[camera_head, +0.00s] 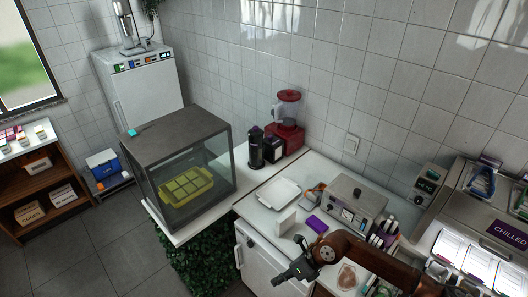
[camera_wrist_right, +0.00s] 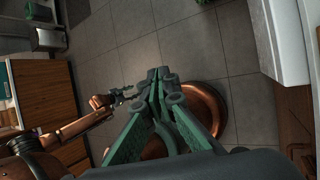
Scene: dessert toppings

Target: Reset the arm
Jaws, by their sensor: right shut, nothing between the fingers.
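My right gripper (camera_head: 277,280) is at the bottom middle of the head view, in front of the white cabinet under the counter. Its brown arm comes in from the lower right. In the right wrist view the green fingers of the same gripper (camera_wrist_right: 158,80) come together at their tips with nothing between them. Tiled floor lies behind them. What looks like my left arm shows at the left of the wrist view, with its small dark gripper (camera_wrist_right: 122,93) too small to read. The left arm is not in the head view.
The counter holds a white tray (camera_head: 280,192), a grey machine (camera_head: 352,204), a purple block (camera_head: 317,224) and a red blender (camera_head: 288,125). A glass case (camera_head: 212,178) with a yellow tray (camera_head: 186,186) stands at left. A chilled station (camera_head: 503,235) is at right. Floor at lower left is clear.

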